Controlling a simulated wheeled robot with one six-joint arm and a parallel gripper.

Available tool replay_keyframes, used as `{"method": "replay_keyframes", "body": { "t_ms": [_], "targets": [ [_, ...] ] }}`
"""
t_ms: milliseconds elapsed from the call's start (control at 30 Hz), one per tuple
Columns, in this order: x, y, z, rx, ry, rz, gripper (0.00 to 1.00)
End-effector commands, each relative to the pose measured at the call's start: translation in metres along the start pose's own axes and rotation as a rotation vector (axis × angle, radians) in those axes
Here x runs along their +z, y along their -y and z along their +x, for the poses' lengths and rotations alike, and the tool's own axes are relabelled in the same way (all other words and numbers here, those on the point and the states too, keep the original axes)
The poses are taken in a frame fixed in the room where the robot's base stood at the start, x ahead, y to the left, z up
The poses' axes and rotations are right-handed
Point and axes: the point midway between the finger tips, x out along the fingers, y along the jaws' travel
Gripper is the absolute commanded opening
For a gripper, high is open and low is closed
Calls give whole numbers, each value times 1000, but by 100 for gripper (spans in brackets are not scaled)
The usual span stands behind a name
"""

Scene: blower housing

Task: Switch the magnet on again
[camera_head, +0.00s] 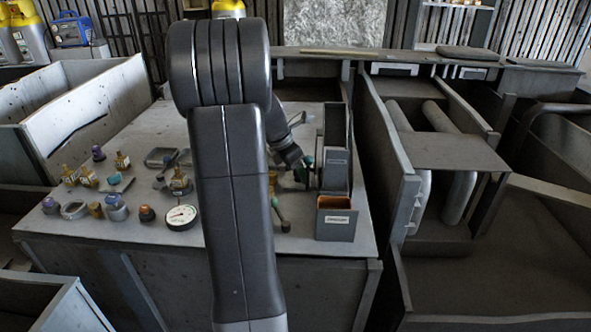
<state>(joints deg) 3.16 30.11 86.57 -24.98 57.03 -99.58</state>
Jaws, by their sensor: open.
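My arm crosses the middle of the view and hides part of the table. My gripper (299,170) is small and partly hidden beyond the arm, at the left side of a tall grey housing (336,150). It is open, close to a small green part (306,160); I cannot tell whether they touch. A labelled box (336,222) with a brown-orange inside stands in front of the housing. A thin lever-like rod (280,213) lies or stands left of the box. I cannot make out which part is the magnet or its switch.
On the table (230,262) left of my arm stand a dial gauge (181,216), several brass fittings, jars and knobs, and a grey tray (161,157). A walled bin (85,110) flanks the table on the left. Panels and large pipes (460,190) stand on the right.

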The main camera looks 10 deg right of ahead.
Motion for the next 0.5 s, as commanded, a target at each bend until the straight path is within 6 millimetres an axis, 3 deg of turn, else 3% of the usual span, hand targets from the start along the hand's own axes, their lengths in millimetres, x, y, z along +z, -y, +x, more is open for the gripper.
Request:
{"method": "replay_keyframes", "body": {
  "t_ms": [200,433,500],
  "targets": [
    [0,0,0,0,0,0,60],
    [0,0,0,0,0,1,15],
    [0,0,0,-1,0,1,15]
  ]
}}
